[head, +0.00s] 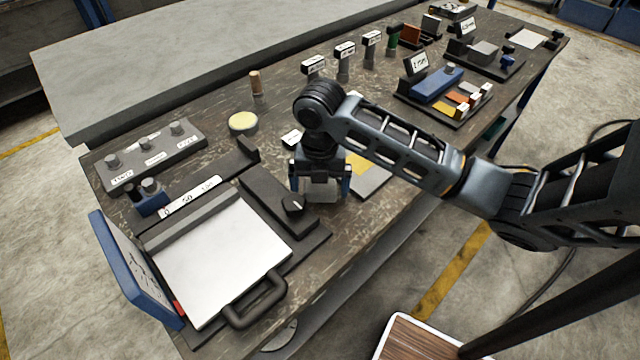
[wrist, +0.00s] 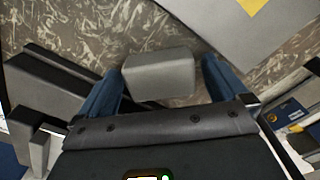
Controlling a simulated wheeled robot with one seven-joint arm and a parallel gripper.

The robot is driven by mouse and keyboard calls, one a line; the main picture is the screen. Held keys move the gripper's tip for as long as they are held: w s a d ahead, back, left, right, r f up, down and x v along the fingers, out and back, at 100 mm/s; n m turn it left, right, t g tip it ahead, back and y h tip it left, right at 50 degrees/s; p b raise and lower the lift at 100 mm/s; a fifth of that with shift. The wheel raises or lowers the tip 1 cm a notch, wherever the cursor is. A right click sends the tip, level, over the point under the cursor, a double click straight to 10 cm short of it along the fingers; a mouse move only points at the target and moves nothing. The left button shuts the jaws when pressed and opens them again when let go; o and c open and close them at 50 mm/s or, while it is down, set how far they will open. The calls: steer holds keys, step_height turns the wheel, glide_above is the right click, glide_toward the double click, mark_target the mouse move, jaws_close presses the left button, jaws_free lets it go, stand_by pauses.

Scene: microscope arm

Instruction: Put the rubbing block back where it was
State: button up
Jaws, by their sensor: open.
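A pale grey block with rounded edges, which looks like the rubbing block (wrist: 158,76), sits between the fingers of my gripper (wrist: 162,88) in the wrist view. My gripper is open, with a small gap showing on each side of the block. In the head view my gripper (head: 321,184) points down over the workbench, its blue fingers on either side of the grey block (head: 322,190). I cannot tell whether the block rests fully on the bench. The block's underside is hidden.
A grey plate with a yellow patch (head: 372,182) lies just right of my gripper. A dark fixture (head: 270,198) and a white-topped board with a handle (head: 215,262) stand close on the left. Several labelled stands (head: 344,50) and a parts tray (head: 425,101) are farther back.

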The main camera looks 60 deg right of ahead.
step_height(320, 180, up, 12)
stand_by(0.4)
stand_by(0.6)
